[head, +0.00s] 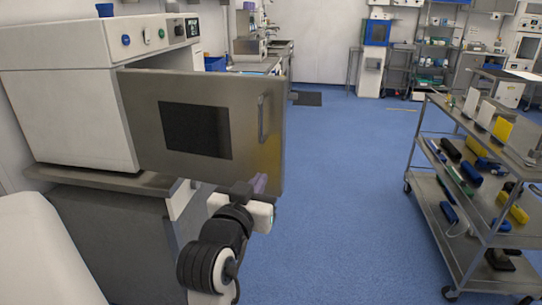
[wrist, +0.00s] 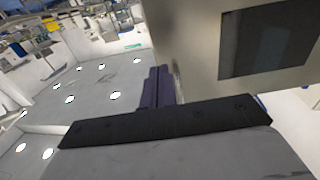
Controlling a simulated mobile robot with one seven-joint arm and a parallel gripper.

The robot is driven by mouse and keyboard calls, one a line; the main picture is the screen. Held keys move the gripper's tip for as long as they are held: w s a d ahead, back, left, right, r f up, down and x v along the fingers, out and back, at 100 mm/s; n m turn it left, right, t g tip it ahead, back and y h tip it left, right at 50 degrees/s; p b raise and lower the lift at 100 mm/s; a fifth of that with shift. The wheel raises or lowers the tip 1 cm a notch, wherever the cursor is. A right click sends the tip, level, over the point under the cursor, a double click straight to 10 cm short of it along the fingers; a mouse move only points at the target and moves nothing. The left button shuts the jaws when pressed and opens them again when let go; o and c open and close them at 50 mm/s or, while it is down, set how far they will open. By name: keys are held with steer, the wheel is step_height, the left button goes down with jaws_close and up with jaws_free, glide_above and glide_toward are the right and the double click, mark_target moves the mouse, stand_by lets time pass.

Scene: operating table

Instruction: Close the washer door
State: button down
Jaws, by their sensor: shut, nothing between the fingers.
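The washer (head: 65,115) is a white box-shaped machine on a metal counter at the left. Its grey metal door (head: 255,165) stands open, swung out to the right, with a dark window (head: 196,130) and a vertical handle (head: 263,118) near its free edge. In the head view my gripper (head: 259,184) is at the lower right corner of the door, below the handle. In the wrist view the shut, empty fingers (wrist: 158,86) are close beside the door (wrist: 205,70). I cannot tell whether they touch it.
A metal cart (head: 440,190) with several coloured items stands at the right. The blue floor (head: 345,190) between door and cart is clear. A white rounded object (head: 45,255) is at the lower left. Shelves and a sink counter are at the back.

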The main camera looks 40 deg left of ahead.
mark_target(275, 155)
steer(key=p+x, duration=0.2)
steer(key=x, duration=0.7)
steer(key=shift+a, duration=0.1)
